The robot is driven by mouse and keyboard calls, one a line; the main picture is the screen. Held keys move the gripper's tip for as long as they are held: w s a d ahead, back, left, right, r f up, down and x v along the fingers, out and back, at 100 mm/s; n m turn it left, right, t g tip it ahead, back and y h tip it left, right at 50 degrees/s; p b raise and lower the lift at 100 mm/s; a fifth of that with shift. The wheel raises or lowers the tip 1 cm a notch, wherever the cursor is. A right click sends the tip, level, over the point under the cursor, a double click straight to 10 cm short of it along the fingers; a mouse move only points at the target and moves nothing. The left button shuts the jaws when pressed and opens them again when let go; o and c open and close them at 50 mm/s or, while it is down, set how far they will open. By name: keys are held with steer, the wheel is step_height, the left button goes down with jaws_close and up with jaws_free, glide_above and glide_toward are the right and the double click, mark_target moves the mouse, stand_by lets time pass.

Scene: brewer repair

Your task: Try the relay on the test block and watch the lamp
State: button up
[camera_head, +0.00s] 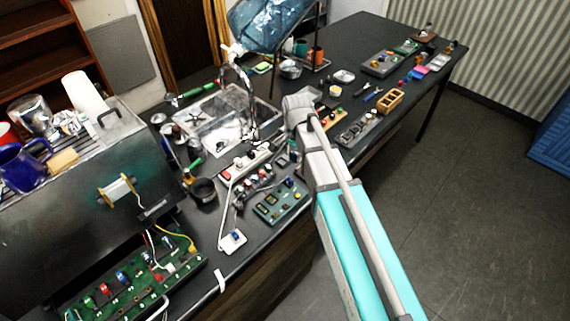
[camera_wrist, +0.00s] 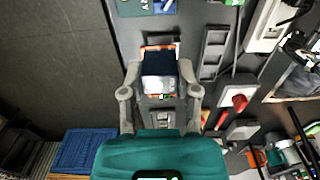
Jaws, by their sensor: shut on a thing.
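My gripper (camera_wrist: 160,84) shows in the wrist view with its two grey fingers closed on a small relay (camera_wrist: 158,68). The relay has a dark top and a pale, clear-looking body. It is held over a grey strip (camera_wrist: 160,117) with orange-brown edges; I cannot tell whether it touches or is seated. In the head view my arm hides the gripper and the relay. A wooden block (camera_head: 333,119) with small green and red parts lies just right of my arm, perhaps the test block. I cannot make out whether a lamp is lit.
An open green circuit board (camera_head: 135,282) is at front left. A grey tray (camera_head: 358,130) and wooden rack (camera_head: 390,101) lie to the right. The far bench top (camera_head: 350,38) has free room.

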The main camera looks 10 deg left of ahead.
steer(key=shift+f+b, duration=2.65)
steer(key=shift+f, duration=0.15)
